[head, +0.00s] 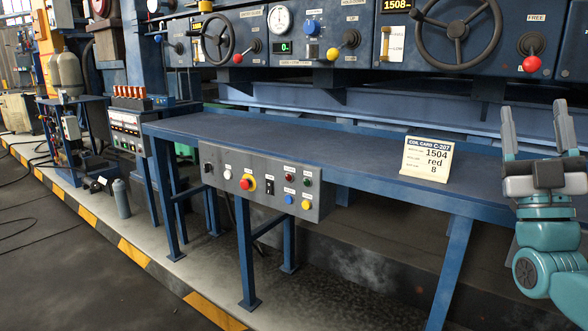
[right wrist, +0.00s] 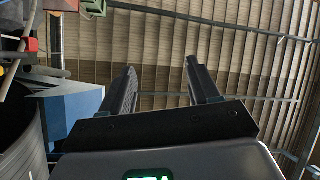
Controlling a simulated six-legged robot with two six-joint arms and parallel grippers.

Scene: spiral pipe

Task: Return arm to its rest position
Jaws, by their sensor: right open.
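My right gripper (head: 538,128) is at the right edge of the head view, pointing up, with its two fingers apart and nothing between them. It stands beside the right end of the blue bench and does not visibly hold anything. In the right wrist view its two dark fingers (right wrist: 163,90) are spread and empty, with the ribbed roof behind them. My left gripper shows in neither view.
A long blue bench (head: 330,146) carries a coil card (head: 427,160) reading 1504, red, 8. A grey button panel (head: 262,182) hangs on its front. Behind it a blue machine has handwheels (head: 457,30) and levers. A grey bottle (head: 121,198) stands on the floor at left.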

